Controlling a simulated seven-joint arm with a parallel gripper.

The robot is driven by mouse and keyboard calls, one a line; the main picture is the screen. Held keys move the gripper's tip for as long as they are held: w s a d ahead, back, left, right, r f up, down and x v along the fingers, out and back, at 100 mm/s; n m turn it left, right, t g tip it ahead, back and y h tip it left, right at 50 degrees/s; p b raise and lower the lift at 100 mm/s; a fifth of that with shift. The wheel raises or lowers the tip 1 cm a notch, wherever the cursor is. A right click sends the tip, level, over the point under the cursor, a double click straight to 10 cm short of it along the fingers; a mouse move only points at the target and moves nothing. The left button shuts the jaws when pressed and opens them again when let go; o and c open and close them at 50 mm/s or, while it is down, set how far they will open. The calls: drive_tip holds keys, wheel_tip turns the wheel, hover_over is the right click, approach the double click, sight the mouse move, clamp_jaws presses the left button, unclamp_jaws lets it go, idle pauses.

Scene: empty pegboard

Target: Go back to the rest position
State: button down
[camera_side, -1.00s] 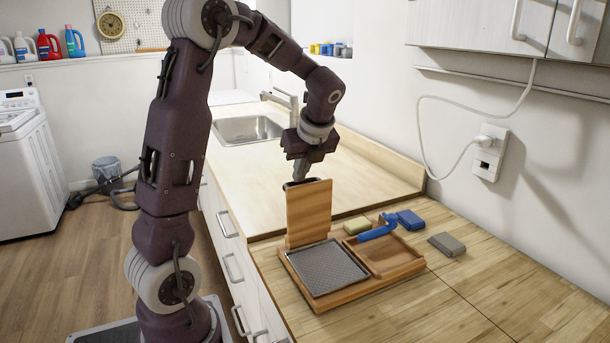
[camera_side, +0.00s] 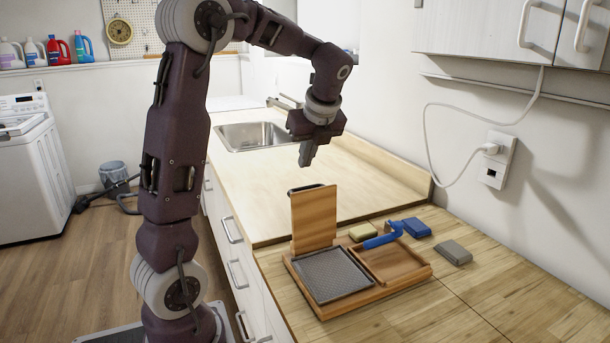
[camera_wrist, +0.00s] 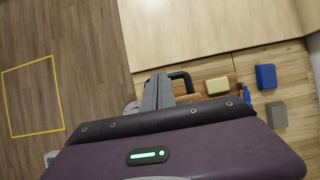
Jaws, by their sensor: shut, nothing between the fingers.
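My gripper (camera_side: 306,155) is shut and empty. In the side view it hangs in the air above the upright wooden panel, clear of it. In the wrist view my gripper (camera_wrist: 157,92) points up beside a dark handle (camera_wrist: 182,78). The wooden panel (camera_side: 313,220) stands upright at the back of a wooden tray (camera_side: 376,295), with a dark handle along its top edge. A grey textured plate (camera_side: 330,274) lies in the tray's left part. The rest position is not marked in any view.
A blue-handled tool (camera_side: 384,238) lies across the tray's right compartment, with a yellowish sponge (camera_side: 362,232) behind it. A blue block (camera_side: 417,228) and a grey block (camera_side: 453,252) lie on the counter to the right. The sink (camera_side: 249,134) is behind. The air around my gripper is free.

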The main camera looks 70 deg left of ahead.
wheel_tip(320, 180, up, 4)
drive_tip(key=r, duration=0.1)
drive_tip(key=s+d+n+t+h, duration=0.1)
drive_tip(key=s+d+n, duration=0.15)
drive_tip(key=d, duration=0.25)
drive_tip(key=s+d+f+n+t+h, duration=0.1)
drive_tip(key=s+d+n, duration=0.15)
drive_tip(key=d, duration=0.35)
drive_tip(key=s+d+n+t, duration=0.1)
drive_tip(key=s+d+n, duration=0.15)
drive_tip(key=d, duration=0.25)
drive_tip(key=s+d+f+n+t+h, duration=0.2)
drive_tip(key=s+d+f+n, duration=0.4)
drive_tip(key=s+d+n, duration=0.3)
drive_tip(key=shift+d+n+h, duration=0.75)
drive_tip(key=shift+d+h, duration=0.15)
drive_tip(key=shift+d, duration=0.05)
